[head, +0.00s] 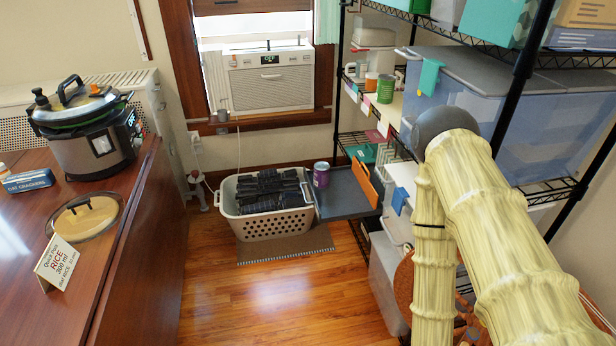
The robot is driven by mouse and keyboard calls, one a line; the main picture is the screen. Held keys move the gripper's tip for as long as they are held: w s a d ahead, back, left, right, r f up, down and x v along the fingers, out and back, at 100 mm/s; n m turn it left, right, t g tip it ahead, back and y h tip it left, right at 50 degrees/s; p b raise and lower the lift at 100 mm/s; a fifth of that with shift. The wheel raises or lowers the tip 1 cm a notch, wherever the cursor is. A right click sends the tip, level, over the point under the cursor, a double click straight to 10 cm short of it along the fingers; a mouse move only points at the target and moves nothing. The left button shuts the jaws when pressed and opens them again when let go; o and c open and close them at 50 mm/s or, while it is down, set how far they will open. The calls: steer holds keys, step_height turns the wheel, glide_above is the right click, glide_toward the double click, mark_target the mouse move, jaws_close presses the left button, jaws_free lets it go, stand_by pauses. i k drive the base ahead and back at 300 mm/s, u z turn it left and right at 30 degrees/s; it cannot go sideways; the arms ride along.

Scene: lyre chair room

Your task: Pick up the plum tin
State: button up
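The plum tin (321,175) is a small purple cylinder with a pale band. It stands upright near the left end of a dark grey flat surface (345,198) that juts out from the wire shelving. An orange panel (363,182) stands to the right of the tin on that surface. My arm, with pale yellow ribbed links and a grey joint, fills the right side of the head view. My gripper is not visible, so its opening cannot be seen.
A white laundry basket (268,228) with dark contents sits left of the surface, on a mat (284,246). The wire shelving (520,60) holds bins and boxes. A wooden counter (120,230) with a cooker (90,140) stands at left. The wooden floor (280,300) in front is clear.

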mark_target(321, 180)
steer(key=u, duration=0.2)
steer(key=i, duration=1.1)
steer(key=u, duration=0.65)
